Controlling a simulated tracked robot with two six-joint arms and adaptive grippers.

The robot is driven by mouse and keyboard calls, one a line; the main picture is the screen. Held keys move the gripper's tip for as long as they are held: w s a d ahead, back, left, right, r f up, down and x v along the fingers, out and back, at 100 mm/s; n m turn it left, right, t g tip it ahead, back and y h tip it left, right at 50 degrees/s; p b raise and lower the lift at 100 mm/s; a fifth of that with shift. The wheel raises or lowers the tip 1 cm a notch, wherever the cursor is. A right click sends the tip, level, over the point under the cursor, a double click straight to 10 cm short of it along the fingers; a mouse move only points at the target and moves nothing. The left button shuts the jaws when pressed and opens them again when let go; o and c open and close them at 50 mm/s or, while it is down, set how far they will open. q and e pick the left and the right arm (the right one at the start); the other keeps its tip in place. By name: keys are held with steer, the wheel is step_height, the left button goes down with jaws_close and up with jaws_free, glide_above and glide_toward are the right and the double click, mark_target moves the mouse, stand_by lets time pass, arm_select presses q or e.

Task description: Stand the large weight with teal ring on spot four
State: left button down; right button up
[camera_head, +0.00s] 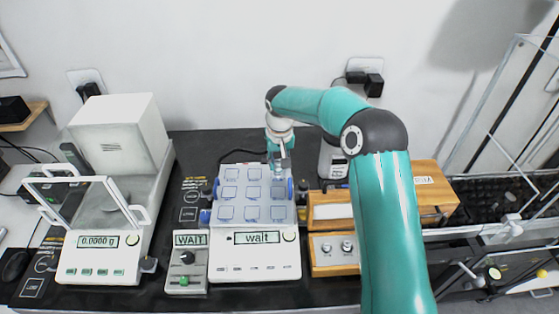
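My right gripper (279,162) points down over the back right part of the pale grid plate (226,215), which has several marked squares on the white weighing device. Its fingers are small and partly blurred, so I cannot tell whether they are open or hold anything. I cannot make out a teal ring on any weight. Two small silver knob-topped pieces (336,247) sit at the front of the wooden box, right of the device. I cannot read which square is spot four. My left gripper is out of view.
A white balance with a raised clear door (95,200) and a display reading 0.0000 g stands at the left. Displays on the small box (187,262) and the weighing device (254,262) read "wait". A silver cylinder (331,160) stands behind my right arm. A wooden case (436,190) is at the right.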

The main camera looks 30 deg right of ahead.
steer(key=o, duration=0.3)
steer(key=shift+o, duration=0.2)
step_height(320, 180, up, 12)
steer(key=s, duration=0.1)
steer(key=shift+s+a+b, duration=0.2)
steer(key=shift+a+b, duration=0.05)
steer(key=shift+b, duration=0.15)
stand_by(0.4)
